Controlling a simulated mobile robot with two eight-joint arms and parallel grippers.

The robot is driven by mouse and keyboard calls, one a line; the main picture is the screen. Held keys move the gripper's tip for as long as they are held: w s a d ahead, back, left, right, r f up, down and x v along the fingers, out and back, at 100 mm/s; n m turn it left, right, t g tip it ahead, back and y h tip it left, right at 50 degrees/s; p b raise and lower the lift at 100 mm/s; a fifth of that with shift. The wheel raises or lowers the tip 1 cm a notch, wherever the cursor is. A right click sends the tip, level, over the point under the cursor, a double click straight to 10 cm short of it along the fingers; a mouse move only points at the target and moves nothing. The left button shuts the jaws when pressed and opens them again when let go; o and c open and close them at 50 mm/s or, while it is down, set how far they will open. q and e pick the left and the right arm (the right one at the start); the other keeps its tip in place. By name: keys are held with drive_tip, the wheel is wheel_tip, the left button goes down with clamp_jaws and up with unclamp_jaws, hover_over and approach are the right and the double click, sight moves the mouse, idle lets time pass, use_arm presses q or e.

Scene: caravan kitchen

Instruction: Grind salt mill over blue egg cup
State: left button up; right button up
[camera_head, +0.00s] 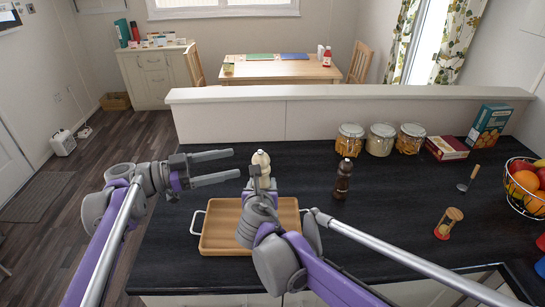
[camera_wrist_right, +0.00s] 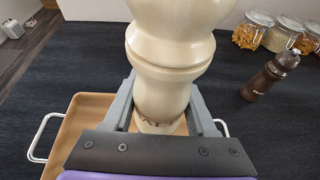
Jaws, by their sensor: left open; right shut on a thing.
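The cream salt mill (camera_head: 261,160) is upright in my right gripper (camera_head: 259,184), above or at the far edge of the wooden tray. In the right wrist view the salt mill (camera_wrist_right: 170,35) stands between the fingers of my right gripper (camera_wrist_right: 163,100), which are shut on its lower body. I cannot tell whether its base touches anything. My left gripper (camera_head: 236,164) is open and empty, just left of the mill. A small blue object (camera_head: 541,267) at the right edge may be the blue egg cup; most of it is cut off.
The wooden tray (camera_head: 222,240) with white handles lies on the dark counter. A dark pepper mill (camera_head: 342,182) stands right of it. Counter between pepper mill and hourglass is clear.

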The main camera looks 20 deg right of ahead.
sight(261, 160)
use_arm(q)
drive_tip(key=d+m+t, duration=0.1)
drive_tip(key=d+m, duration=0.2)
drive_tip(key=d, duration=0.8)
drive_tip(key=shift+s+d+f, duration=0.2)
drive_tip(key=shift+s+d, duration=0.1)
drive_tip(key=shift+s, duration=0.05)
clamp_jaws()
